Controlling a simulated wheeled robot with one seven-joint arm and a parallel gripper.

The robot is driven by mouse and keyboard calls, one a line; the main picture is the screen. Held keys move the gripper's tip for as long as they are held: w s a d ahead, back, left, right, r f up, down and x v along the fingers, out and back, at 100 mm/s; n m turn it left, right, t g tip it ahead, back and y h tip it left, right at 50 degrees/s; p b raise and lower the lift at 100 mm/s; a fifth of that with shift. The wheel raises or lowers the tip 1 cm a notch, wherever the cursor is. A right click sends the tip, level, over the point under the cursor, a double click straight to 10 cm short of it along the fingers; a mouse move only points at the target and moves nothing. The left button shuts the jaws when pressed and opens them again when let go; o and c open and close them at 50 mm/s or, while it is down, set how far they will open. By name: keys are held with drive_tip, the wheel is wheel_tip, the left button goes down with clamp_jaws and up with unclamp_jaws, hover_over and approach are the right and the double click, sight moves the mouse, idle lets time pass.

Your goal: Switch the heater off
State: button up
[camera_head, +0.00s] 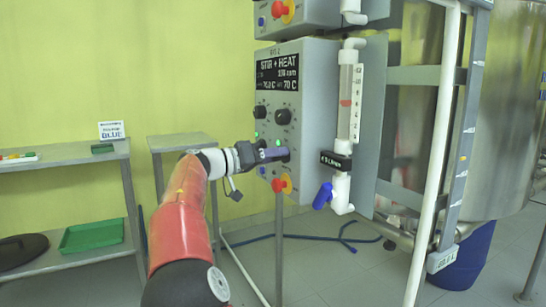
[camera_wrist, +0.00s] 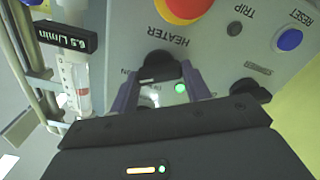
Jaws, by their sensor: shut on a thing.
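The grey STIR + HEAT control box (camera_head: 318,95) stands in the middle of the head view, with a lit display (camera_head: 277,73) reading about 70 C. My gripper (camera_head: 284,153) reaches its lower front from the left. In the wrist view, which shows the panel upside down, the black heater knob (camera_wrist: 155,68) sits under the HEATER label. The two fingers of my gripper (camera_wrist: 158,82) are shut on the knob, one on each side. A green lamp (camera_wrist: 180,88) beside it is lit. The knob's exact setting is hard to read.
A red emergency button on yellow (camera_wrist: 181,8) is close to the knob, with a blue RESET button (camera_wrist: 289,39) farther right. A flow tube (camera_head: 349,105) with a blue-handled valve (camera_head: 323,196) hangs right of the box. Shelves (camera_head: 75,155) stand at left.

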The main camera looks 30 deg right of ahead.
drive_tip(key=shift+n, duration=0.3)
drive_tip(key=shift+w+f+n+p, duration=0.1)
drive_tip(key=shift+n+p, duration=1.6)
drive_tip(key=shift+n, duration=1.15)
drive_tip(key=shift+f+n+p, duration=0.1)
drive_tip(key=shift+n+p, duration=1.6)
drive_tip(key=shift+n, duration=1.15)
drive_tip(key=o, duration=1)
drive_tip(key=shift+a, duration=0.1)
